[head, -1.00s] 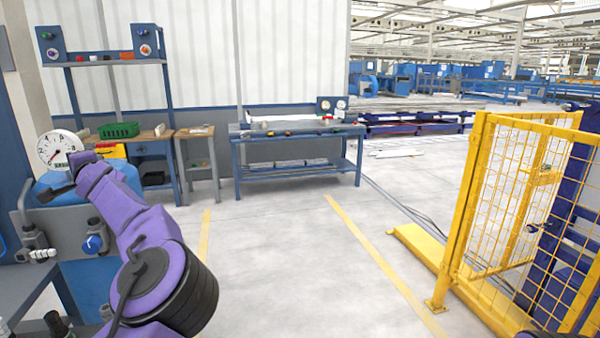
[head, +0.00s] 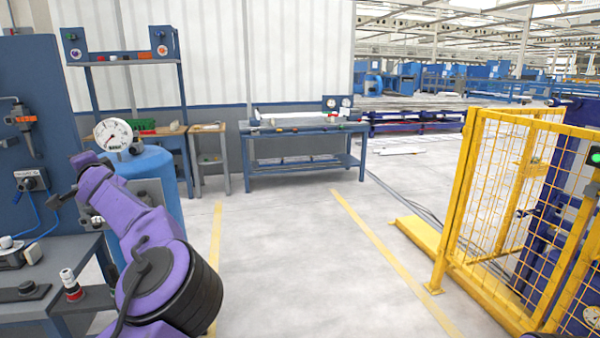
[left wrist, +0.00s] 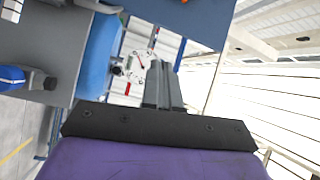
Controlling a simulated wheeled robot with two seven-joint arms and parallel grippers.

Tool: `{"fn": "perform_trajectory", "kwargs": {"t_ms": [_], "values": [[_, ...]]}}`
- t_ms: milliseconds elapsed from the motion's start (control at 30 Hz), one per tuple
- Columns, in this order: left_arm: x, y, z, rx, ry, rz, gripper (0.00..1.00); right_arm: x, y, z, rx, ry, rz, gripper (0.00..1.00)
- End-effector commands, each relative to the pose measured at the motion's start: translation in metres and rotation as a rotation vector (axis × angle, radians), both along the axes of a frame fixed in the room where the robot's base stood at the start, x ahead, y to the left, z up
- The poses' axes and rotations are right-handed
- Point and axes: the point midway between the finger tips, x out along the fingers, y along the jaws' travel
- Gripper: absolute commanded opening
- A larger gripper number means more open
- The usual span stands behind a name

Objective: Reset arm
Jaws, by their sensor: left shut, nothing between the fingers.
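My purple left arm rises from the bottom of the head view, bent at the elbow. No pipe is seen in the grip. My right arm and right gripper are not in view.
A blue tank (head: 152,180) with a round gauge (head: 113,135) stands just beyond the left arm. A grey workbench (head: 45,282) with fittings is at left. A blue table (head: 305,128) stands ahead. A yellow mesh fence (head: 510,215) is at right. The floor between is clear.

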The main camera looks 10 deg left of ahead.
Motion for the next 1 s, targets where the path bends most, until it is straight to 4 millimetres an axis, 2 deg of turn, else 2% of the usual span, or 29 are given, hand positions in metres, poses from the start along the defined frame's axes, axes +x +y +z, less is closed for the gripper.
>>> {"fn": "perform_trajectory", "kwargs": {"t_ms": [167,367,467,567,700,767,800,900,1000], "values": [[-0.008,0.007,-0.037,-0.086,-0.104,-0.04,0.0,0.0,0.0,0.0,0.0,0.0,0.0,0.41],[-0.024,0.014,-0.104,-0.216,-0.192,-0.064,0.0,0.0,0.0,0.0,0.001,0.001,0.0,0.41],[-0.036,0.014,-0.15,-0.302,-0.232,-0.07,0.0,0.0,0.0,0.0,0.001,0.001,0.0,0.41],[-0.054,0.009,-0.209,-0.412,-0.275,-0.066,0.0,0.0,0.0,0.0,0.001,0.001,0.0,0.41],[-0.094,-0.015,-0.306,-0.601,-0.327,-0.036,0.0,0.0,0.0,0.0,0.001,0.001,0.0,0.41],[-0.113,-0.031,-0.345,-0.682,-0.344,-0.017,0.0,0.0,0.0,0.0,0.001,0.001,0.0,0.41],[-0.127,-0.043,-0.37,-0.737,-0.35,-0.001,0.0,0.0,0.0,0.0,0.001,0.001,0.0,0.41],[-0.165,-0.079,-0.426,-0.87,-0.366,0.048,0.0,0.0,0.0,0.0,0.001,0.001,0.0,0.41],[-0.207,-0.122,-0.475,-1.001,-0.368,0.109,0.0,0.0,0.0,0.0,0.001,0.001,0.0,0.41]]}}
